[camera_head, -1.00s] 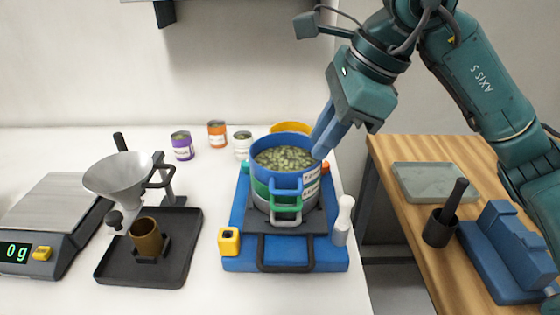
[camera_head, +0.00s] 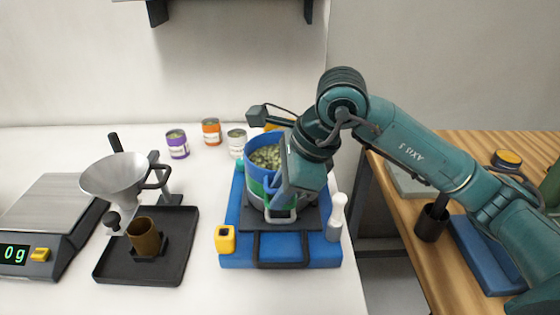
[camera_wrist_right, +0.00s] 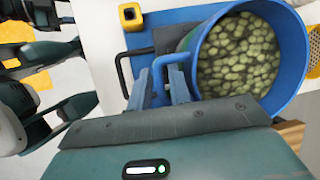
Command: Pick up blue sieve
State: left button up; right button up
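The blue sieve (camera_head: 262,144) is the top one of a stack on a blue base and holds green-brown pellets; it also shows in the right wrist view (camera_wrist_right: 297,75). Its blue handle (camera_wrist_right: 172,61) points toward the front. My right gripper (camera_head: 276,198) is at the front right of the stack, pointing down. In the right wrist view, its two fingers (camera_wrist_right: 160,92) are apart, close around the handle; contact cannot be told. In the head view the gripper and arm hide the sieve's right side. My left gripper does not show.
The blue base (camera_head: 232,250) carries a black bar handle, a yellow block (camera_head: 225,239) and a white bottle-shaped piece (camera_head: 337,217). Left are a funnel (camera_head: 115,177), a black tray (camera_head: 110,270) and a scale (camera_head: 50,215). Small cans (camera_head: 177,144) stand behind. A wooden table is at right.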

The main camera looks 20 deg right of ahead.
grip_shut()
dwell(0.4)
